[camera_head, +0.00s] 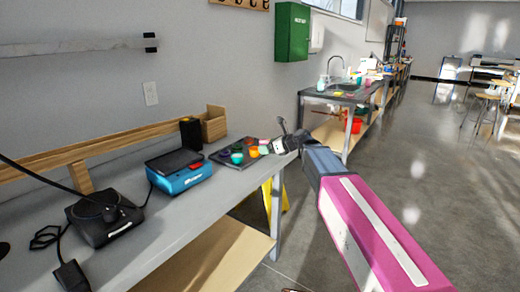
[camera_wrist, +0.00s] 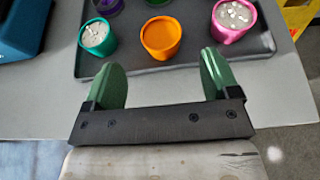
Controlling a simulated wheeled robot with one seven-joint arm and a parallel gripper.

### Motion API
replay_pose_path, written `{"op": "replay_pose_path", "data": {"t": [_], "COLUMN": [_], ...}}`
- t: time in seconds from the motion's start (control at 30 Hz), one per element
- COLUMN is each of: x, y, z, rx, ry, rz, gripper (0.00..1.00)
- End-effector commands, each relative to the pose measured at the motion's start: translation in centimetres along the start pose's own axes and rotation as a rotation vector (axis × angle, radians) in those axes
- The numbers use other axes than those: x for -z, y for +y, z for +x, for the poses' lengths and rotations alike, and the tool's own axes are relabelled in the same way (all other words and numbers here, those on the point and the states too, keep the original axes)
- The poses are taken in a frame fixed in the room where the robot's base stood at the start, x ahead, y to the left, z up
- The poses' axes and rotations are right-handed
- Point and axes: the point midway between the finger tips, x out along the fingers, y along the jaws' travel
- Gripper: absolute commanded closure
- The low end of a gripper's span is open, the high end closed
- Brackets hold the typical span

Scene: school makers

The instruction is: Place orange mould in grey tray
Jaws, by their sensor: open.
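The orange mould (camera_wrist: 160,40) is a small round cup standing upright on the dark grey tray (camera_wrist: 150,68), near its front edge. It also shows in the head view (camera_head: 253,152). A teal mould (camera_wrist: 97,37) with pale pieces in it stands to its left, and a pink one (camera_wrist: 232,20) with pale pieces to its right, both on the tray. My gripper (camera_wrist: 162,55) is open and empty. Its two green fingers are spread either side of the orange mould's line and appear short of it. In the head view the fingers are too small to make out clearly.
Purple (camera_wrist: 108,5) and green moulds are partly cut off behind. A blue box-like device (camera_head: 180,178) sits left of the tray, with a black device (camera_head: 103,218) farther left. The bench (camera_head: 190,220) has bare room in front. A wooden box (camera_head: 213,123) stands at the wall.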

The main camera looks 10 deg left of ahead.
Motion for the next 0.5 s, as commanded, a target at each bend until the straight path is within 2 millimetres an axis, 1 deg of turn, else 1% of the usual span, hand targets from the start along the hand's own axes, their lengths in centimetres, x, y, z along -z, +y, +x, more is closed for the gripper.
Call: {"op": "replay_pose_path", "data": {"t": [0.03, 0.2, 0.3, 0.43, 0.5], "x": [0.1, 0.0, 0.0, 0.0, 0.3], "y": [0.1, 0.1, 0.0, 0.0, 0.0], "z": [-1.1, -3.1, -3.7, -3.9, -4.0], "rx": [0.002, 0.001, 0.001, 0.000, 0.001], "ry": [-0.001, 0.000, 0.000, 0.000, 0.007], "rz": [0.000, 0.000, 0.000, 0.000, -0.011], "gripper": [0.19, 0.19, 0.19, 0.19, 0.19]}}
